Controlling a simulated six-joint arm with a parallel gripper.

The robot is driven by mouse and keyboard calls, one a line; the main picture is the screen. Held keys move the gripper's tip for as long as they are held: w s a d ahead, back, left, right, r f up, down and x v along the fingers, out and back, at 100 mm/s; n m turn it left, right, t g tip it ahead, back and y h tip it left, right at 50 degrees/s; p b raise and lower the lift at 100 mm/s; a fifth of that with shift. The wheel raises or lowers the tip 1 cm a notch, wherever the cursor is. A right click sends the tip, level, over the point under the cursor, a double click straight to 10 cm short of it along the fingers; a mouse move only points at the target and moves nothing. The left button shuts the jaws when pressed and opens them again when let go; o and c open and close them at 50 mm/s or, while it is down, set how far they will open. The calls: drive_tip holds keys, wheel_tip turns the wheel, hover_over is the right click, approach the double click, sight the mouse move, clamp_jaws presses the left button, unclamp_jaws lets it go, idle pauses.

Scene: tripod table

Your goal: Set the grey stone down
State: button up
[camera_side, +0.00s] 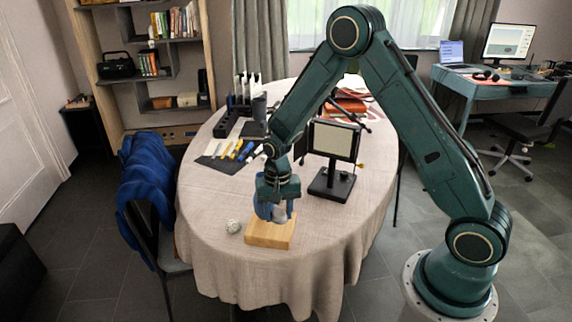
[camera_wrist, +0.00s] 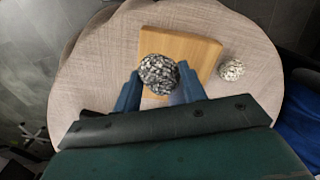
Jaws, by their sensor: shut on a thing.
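A dark speckled grey stone (camera_wrist: 158,74) sits between the fingertips of my gripper (camera_wrist: 160,88) in the wrist view. My gripper (camera_side: 277,212) is shut on it, and in the side view the fingers hide most of the stone. The stone is over a square wooden block (camera_wrist: 195,46), which also stands near the table's front edge in the side view (camera_side: 268,236). I cannot tell whether the stone touches the block. A lighter speckled stone (camera_wrist: 231,69) lies on the tablecloth beside the block; it also shows in the side view (camera_side: 233,227).
The oval table (camera_side: 205,262) has a beige cloth. A small screen on a black stand (camera_side: 332,143) is behind the block. Pens and a dark mat (camera_side: 217,160) lie at the back left. A chair with a blue cloth (camera_side: 152,180) stands at the left.

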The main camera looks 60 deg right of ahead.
sight(279, 221)
drive_tip(key=shift+f, duration=0.1)
drive_tip(key=shift+f, duration=1.85)
drive_tip(key=shift+f, duration=0.15)
drive_tip(key=o, duration=1)
drive_tip(key=shift+r, duration=0.2)
wheel_tip(279, 221, up, 10)
drive_tip(key=shift+r, duration=0.95)
